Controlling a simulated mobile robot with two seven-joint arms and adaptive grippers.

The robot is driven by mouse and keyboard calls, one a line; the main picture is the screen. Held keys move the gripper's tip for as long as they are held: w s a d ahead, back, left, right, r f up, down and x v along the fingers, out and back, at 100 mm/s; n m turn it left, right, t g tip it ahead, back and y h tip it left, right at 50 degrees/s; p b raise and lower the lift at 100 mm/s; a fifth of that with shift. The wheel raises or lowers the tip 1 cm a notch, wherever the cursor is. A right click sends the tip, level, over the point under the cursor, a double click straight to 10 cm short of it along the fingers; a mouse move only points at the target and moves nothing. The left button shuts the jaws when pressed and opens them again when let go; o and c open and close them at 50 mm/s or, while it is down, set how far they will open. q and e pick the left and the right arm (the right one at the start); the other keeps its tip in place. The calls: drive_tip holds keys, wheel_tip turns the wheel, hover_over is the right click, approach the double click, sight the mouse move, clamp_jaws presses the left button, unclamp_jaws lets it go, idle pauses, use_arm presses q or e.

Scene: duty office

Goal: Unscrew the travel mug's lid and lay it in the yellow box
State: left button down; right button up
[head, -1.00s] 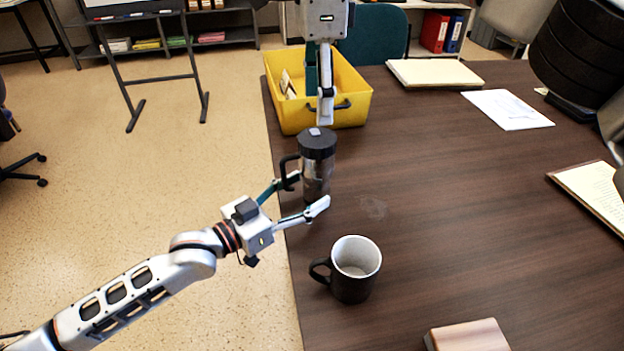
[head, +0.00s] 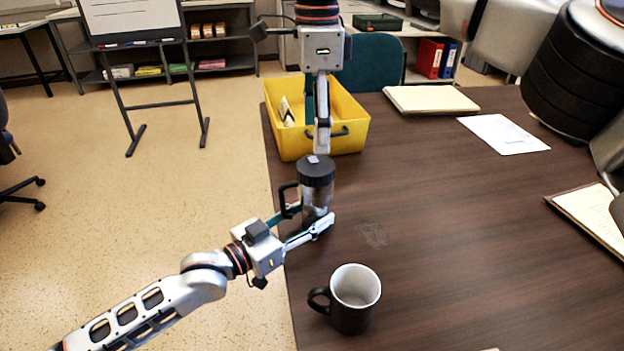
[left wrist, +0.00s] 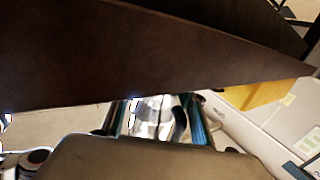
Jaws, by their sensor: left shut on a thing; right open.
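The travel mug (head: 316,196) stands upright near the table's left edge, with a clear-looking body and a black handle on its left. Its black lid (head: 316,171) is on top, with a small pale patch on it. My left gripper (head: 305,222) is shut on the mug's lower body; part of the mug also shows between its fingers in the left wrist view (left wrist: 152,116). My right gripper (head: 321,150) points down just above the lid, open and empty; its fingers overlap in this view. The yellow box (head: 350,142) stands behind the mug, with pale items inside.
A black mug (head: 350,312) with a white inside stands in front of the travel mug. Papers (head: 503,135), a pad (head: 430,99) and a clipboard (head: 590,215) lie towards the right. The middle of the table (head: 450,230) is clear.

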sight(316, 165)
drive_tip(key=m, duration=1.4)
drive_tip(key=shift+m, duration=0.3)
drive_tip(key=m, duration=1)
drive_tip(key=shift+m, duration=0.3)
drive_tip(key=m, duration=1.4)
drive_tip(key=shift+f+m, duration=0.4)
drive_tip(key=shift+f, duration=3.6)
